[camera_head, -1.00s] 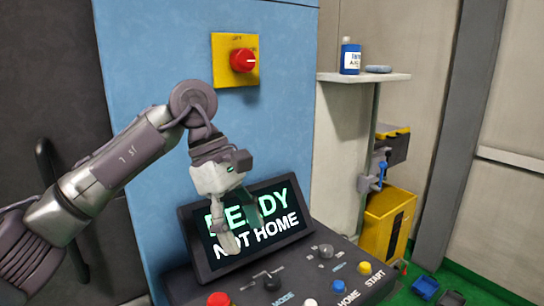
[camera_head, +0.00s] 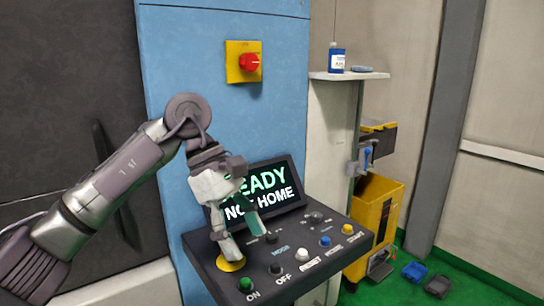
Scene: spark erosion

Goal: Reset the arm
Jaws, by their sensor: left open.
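My left gripper (camera_head: 243,242) is open and empty. It points down over the left part of the slanted control panel (camera_head: 333,262), one finger in front of a yellow disc (camera_head: 231,265); whether it touches cannot be told. The screen (camera_head: 284,192) reads "NOT HOME" below a partly hidden word ending in "EADY"; the gripper covers its left side. The panel has a green ON button (camera_head: 246,284), a black OFF button (camera_head: 275,268), a white RESET button (camera_head: 302,261), a blue button (camera_head: 325,241) and a yellow START button (camera_head: 347,229). My right gripper is out of view.
A shelf (camera_head: 350,76) holds a blue bottle (camera_head: 337,58). A yellow bin (camera_head: 378,210) stands right of the panel. Blue (camera_head: 414,270) and dark (camera_head: 438,286) trays lie on the green floor.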

